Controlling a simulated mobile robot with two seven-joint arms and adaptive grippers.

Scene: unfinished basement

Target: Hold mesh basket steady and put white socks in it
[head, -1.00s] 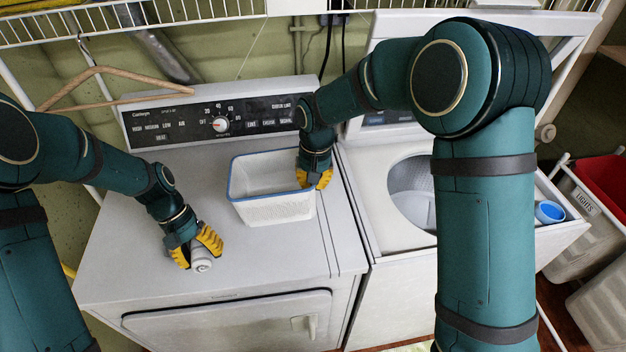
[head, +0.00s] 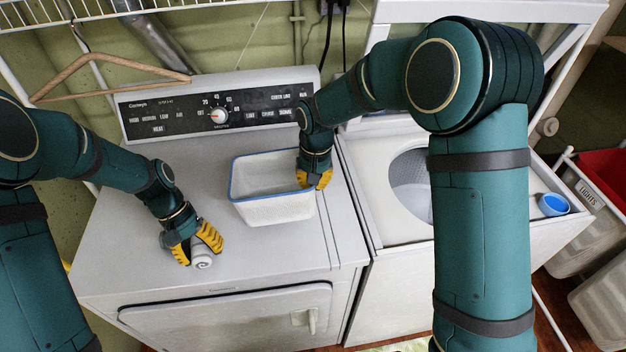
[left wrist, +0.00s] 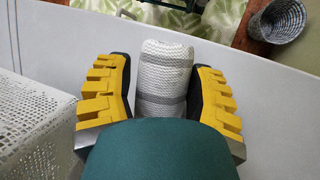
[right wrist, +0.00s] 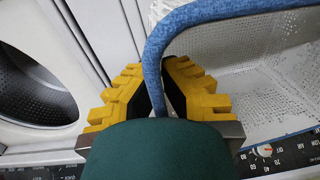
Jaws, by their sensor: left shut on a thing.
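The mesh basket (head: 272,209), white with a blue rim, stands upright on top of the dryer. My right gripper (head: 315,179) is at its right side, shut on the blue rim (right wrist: 155,70), with the rim between the fingers in the right wrist view (right wrist: 157,92). The white socks (head: 202,262), a rolled bundle with grey bands, are at the dryer's front left. My left gripper (head: 197,249) is shut on them; they show between its fingers in the left wrist view (left wrist: 163,80). The visible part of the basket's inside is empty.
The white dryer top (head: 150,235) is clear around the socks and basket. An open washer (head: 395,225) stands to the right, with a blue cup (head: 553,205) on it. A wooden hanger (head: 110,73) hangs at the back left. Hampers (head: 585,215) stand far right.

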